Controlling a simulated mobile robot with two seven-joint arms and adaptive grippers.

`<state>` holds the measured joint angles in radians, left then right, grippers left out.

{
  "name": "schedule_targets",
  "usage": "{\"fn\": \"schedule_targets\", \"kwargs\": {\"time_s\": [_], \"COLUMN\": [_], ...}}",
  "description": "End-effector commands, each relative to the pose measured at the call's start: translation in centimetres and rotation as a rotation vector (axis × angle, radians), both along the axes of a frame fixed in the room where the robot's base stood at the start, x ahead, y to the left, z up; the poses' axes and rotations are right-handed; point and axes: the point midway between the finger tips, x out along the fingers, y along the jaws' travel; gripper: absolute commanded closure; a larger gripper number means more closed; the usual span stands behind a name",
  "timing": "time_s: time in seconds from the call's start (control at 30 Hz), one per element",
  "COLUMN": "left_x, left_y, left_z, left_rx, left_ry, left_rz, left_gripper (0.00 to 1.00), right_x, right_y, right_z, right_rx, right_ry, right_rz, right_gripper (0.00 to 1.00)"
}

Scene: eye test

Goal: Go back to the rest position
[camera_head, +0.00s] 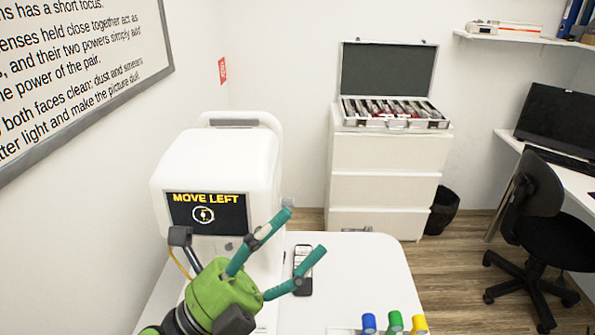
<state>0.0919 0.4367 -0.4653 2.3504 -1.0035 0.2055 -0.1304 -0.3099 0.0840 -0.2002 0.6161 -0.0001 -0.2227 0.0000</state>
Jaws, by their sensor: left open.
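My left gripper (303,231), green with teal fingers, is at the lower centre. Its fingers are spread open with nothing seen between them. It is in front of a white eye-test machine (222,160) and covers part of its lower front. The machine's dark screen (205,213) reads "MOVE LEFT" above a round symbol. My right gripper is not in view.
The machine stands on a white table (365,275) with a dark handheld device (303,268) and blue, green and yellow-topped items (394,322). Behind are a drawer cabinet (385,185) with an open lens case (395,112), a bin (442,210) and an office chair (535,215).

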Motion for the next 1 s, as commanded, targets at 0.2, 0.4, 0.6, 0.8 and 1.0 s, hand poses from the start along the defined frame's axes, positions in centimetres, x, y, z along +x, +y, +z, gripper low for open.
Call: {"fn": "schedule_targets", "kwargs": {"time_s": [0.2, 0.4, 0.6, 0.8, 1.0], "left_x": [7.3, 6.0, -0.9, -7.9, -13.4], "left_y": [10.8, 17.3, 19.1, 18.8, 18.0], "left_z": [-7.3, -20.9, -31.2, -36.4, -39.6], "left_rx": [-0.47, -0.745, -0.869, -0.903, -0.896], "left_ry": [0.646, 1.232, 1.701, 2.021, 2.262], "left_rz": [0.351, 0.65, 0.874, 1.017, 1.121], "left_gripper": [0.33, 0.33, 0.33, 0.33, 0.33], "right_x": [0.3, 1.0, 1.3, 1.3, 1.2], "right_y": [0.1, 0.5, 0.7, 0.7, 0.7], "right_z": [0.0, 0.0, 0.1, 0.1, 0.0], "right_rx": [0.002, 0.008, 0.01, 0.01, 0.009], "right_ry": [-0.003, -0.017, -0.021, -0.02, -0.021], "right_rz": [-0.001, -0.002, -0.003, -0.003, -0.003], "right_gripper": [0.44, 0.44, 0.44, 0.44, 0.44]}}
